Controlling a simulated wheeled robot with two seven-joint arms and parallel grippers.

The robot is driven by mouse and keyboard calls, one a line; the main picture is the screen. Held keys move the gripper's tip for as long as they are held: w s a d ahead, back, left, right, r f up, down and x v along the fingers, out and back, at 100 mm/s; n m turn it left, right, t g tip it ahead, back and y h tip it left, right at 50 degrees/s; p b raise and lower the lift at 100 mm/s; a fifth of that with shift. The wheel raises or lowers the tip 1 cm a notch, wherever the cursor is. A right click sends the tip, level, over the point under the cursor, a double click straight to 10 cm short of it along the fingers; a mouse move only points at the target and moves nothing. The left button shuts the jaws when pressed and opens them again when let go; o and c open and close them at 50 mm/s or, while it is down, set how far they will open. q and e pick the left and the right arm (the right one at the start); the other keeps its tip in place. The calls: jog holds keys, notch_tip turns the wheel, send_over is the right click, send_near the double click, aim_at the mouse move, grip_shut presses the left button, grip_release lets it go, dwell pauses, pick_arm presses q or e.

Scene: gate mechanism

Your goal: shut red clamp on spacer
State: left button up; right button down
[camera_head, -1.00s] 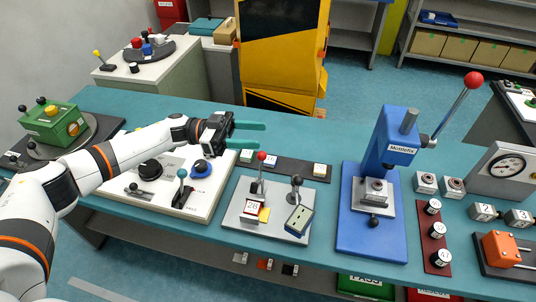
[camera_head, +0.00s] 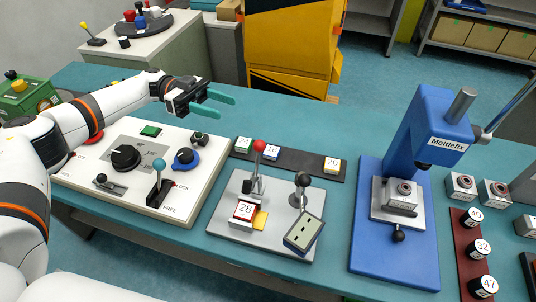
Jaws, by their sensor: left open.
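The red clamp (camera_head: 258,148) is a toggle lever with a red knob, standing upright on a grey plate (camera_head: 228,219). At its foot sits a block marked 28 (camera_head: 245,210), which looks like the spacer, with a yellow piece (camera_head: 261,220) beside it. A black-knobbed lever (camera_head: 302,182) stands to its right on the same plate, behind a tilted grey device (camera_head: 304,232). My left gripper (camera_head: 222,104) is open and empty, above the table behind the white control panel, up and left of the red knob. My right gripper is not in view.
A white panel (camera_head: 90,186) with knobs and a teal-tipped lever (camera_head: 158,166) stands left of the clamp plate. A dark strip (camera_head: 306,166) with numbered blocks lies behind it. A blue press (camera_head: 372,235) stands to the right. Some teal table is bare in between.

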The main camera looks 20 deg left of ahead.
pick_arm(q)
jog(key=b, duration=0.8)
send_near(263, 143)
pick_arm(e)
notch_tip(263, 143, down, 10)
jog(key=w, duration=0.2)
pick_arm(q)
jog(key=d+p, duration=0.1)
jog(key=d, duration=0.2)
jog(key=s+d+p, duration=0.1)
jog(key=d, duration=0.2)
jog(key=s+d+f+p, duration=0.1)
jog(key=d+p, duration=0.1)
jog(key=d, duration=0.1)
jog(key=shift+d, duration=0.4)
jog(key=shift+d+f, duration=0.15)
jog(key=shift+d, duration=0.3)
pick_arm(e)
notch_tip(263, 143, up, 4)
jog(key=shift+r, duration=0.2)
pick_arm(q)
grip_shut()
